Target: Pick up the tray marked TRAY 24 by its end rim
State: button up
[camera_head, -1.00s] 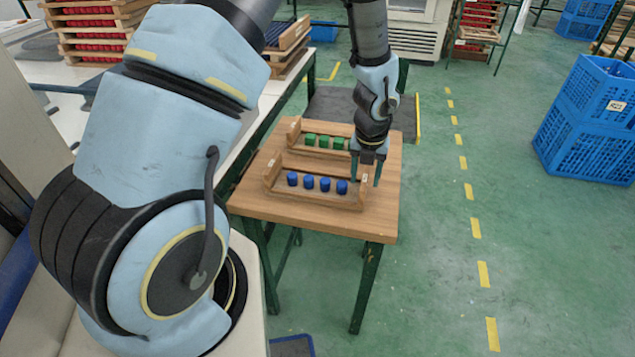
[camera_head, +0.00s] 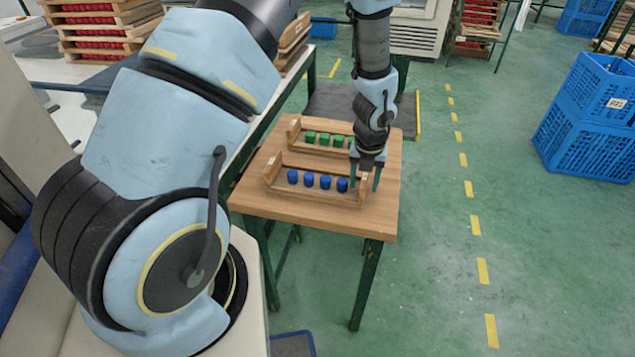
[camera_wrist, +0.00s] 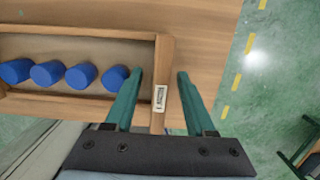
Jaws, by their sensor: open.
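A wooden tray (camera_head: 272,170) with several blue round pieces (camera_head: 309,180) in a row lies on the small wooden table. Its right end rim (camera_wrist: 164,55) carries a small white label (camera_wrist: 160,98), too small to read surely. My gripper (camera_head: 364,184) points down over that end. In the wrist view my open gripper (camera_wrist: 159,76) has one finger on the inner side, close to the last blue piece, and one on the outer side. The end rim lies between them, with a gap visible on each side. A second wooden tray (camera_head: 294,127) with green pieces (camera_head: 324,139) lies behind.
The wooden table (camera_head: 300,211) has bare top to the right of the trays and at the front. Blue crates (camera_head: 590,120) stand on the green floor at the right. Stacked trays (camera_head: 100,30) stand on the white bench at the back left.

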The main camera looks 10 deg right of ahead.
grip_shut()
dwell(0.5)
